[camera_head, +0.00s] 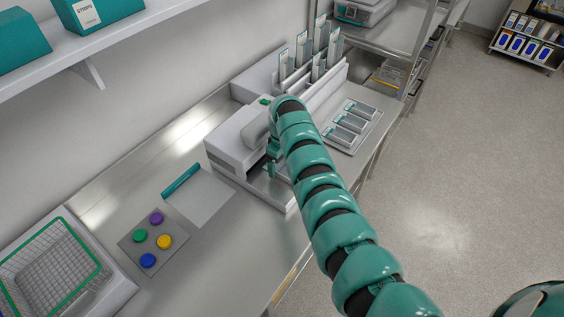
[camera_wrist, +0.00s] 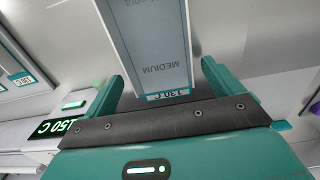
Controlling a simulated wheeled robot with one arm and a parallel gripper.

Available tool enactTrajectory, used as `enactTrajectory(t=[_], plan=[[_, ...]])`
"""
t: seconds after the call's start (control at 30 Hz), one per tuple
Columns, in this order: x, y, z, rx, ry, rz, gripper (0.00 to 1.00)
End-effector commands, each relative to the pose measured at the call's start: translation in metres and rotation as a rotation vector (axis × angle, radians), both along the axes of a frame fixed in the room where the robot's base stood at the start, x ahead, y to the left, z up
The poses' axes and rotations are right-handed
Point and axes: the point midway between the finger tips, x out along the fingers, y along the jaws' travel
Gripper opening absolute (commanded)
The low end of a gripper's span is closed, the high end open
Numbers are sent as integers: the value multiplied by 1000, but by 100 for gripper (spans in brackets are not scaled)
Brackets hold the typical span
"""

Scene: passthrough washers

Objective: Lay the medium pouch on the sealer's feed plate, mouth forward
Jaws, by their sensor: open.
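The medium pouch (camera_wrist: 158,45) shows in the wrist view as a grey panel with a pale border, marked MEDIUM and 130 C, upside down. It lies between the two teal fingers of my open gripper (camera_wrist: 162,70), with gaps at its sides. In the head view my gripper (camera_head: 271,163) is low in front of the white sealer (camera_head: 235,138), over its metal feed plate (camera_head: 277,194). My arm hides much of the plate and the pouch there. I cannot tell whether the pouch rests on the plate. A green 150 C display (camera_wrist: 62,127) shows in the wrist view.
A pouch rack (camera_head: 312,75) stands behind the sealer. A tray with several pouches (camera_head: 351,121) lies to its right. A pale sheet with a teal edge (camera_head: 202,197), a button panel (camera_head: 154,240) and a wire basket (camera_head: 52,265) are at left. Bare counter lies between.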

Motion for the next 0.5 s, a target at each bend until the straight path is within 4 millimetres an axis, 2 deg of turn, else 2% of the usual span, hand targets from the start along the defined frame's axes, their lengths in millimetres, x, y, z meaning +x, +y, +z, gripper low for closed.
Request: enactTrajectory(t=[0.3,0.47,0.5], plan=[[1,0,28,1,-6,0,92],[1,0,58,1,-7,-1,92],[0,0,69,0,-3,-1,92]])
